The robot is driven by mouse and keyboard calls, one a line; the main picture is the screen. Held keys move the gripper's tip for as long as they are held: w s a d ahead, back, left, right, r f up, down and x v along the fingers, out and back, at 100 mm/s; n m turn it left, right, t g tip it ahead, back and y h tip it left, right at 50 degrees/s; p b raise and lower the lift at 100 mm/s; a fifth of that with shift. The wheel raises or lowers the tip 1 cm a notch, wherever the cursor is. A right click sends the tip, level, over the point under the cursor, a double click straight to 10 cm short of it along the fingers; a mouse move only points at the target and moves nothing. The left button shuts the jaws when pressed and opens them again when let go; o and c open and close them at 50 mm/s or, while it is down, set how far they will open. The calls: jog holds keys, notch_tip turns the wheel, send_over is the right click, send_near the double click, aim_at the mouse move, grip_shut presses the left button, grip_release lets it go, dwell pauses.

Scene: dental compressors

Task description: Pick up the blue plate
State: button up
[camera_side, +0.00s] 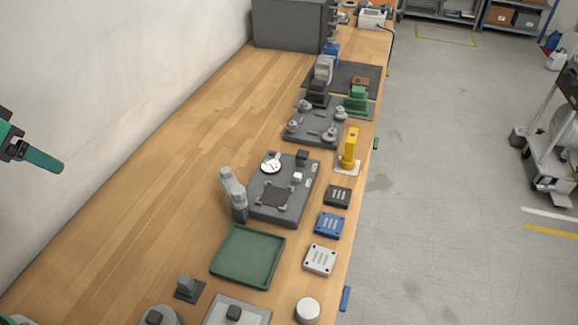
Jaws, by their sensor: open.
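The blue plate (329,225) is a small square piece with dark slots and corner holes. It lies flat near the right edge of the wooden bench, between a black plate (338,195) and a white plate (320,260) of similar form. My gripper (42,161) is at the far left of the view, dark with a teal finger pointing right. It is open and empty, far from the blue plate and in front of the white wall. Its second finger is not clearly visible.
Left of the blue plate are a grey fixture (268,207) and an empty green tray (247,257). A yellow upright piece (350,147) stands beyond the black plate. The bench (150,210) is clear on its left side.

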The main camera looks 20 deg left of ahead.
jog(key=w+d+r+g, duration=0.1)
jog(key=w+d+r, duration=0.1)
jog(key=w+d, duration=0.3)
jog(key=w+d+r+g, duration=0.1)
jog(key=w+d+r, duration=0.15)
jog(key=w, duration=0.55)
jog(key=g, duration=0.3)
send_over(329, 226)
jog(key=shift+m, duration=0.3)
jog(key=f, duration=2.3)
jog(key=shift+w, duration=0.35)
jog(key=shift+s+d+f, duration=0.1)
jog(key=shift+f, duration=0.1)
jog(key=shift+f, duration=0.1)
jog(key=shift+s+f, duration=0.2)
jog(key=shift+f, duration=3.6)
